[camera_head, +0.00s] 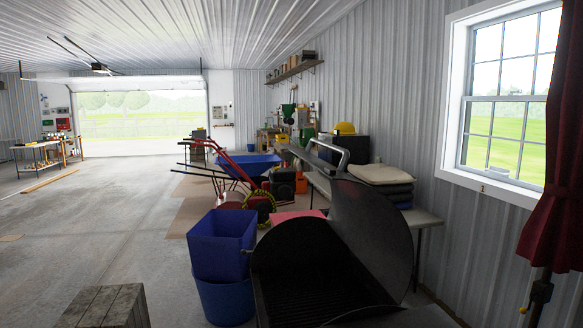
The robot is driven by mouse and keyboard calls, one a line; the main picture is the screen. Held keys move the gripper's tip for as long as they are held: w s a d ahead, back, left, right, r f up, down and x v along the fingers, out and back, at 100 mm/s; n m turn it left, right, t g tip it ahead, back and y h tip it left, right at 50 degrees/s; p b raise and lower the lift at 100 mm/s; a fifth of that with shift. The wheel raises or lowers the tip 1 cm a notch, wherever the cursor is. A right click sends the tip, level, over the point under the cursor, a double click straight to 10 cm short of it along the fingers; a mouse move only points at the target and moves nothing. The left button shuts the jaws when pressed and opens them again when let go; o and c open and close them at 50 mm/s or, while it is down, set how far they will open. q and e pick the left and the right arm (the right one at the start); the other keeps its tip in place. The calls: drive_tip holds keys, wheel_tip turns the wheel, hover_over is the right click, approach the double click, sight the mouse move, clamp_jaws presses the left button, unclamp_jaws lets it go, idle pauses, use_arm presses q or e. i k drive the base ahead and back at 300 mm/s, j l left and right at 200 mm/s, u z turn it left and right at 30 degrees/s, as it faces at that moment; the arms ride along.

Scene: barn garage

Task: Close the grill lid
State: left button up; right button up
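The black grill (292,268) stands at the bottom right of the head view. Its lid (372,228) is raised, with the rounded side panel upright and the dark cooking grate (305,292) exposed below. A grey bar handle (322,147) shows at the top of the lid, at its far side. Neither of my grippers is in view. The grill's lower body is cut off by the bottom edge.
A blue bin (222,243) and a round blue tub (226,300) stand directly left of the grill. A wooden block (104,306) is at the bottom left. A red-handled blue wheelbarrow (246,165) is behind. A red curtain (556,190) hangs at right. The concrete floor (110,225) at left is open.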

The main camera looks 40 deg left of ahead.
sight(370, 225)
drive_tip(key=i+l+u, duration=0.1)
drive_tip(key=u, duration=0.25)
drive_tip(key=l+u, duration=0.35)
drive_tip(key=i+l+u, duration=0.1)
drive_tip(key=u, duration=0.25)
drive_tip(key=l+u, duration=0.7)
drive_tip(key=l, duration=0.25)
drive_tip(key=l+z, duration=0.15)
drive_tip(key=l, duration=0.35)
drive_tip(key=l+z, duration=0.2)
drive_tip(key=k+l, duration=0.05)
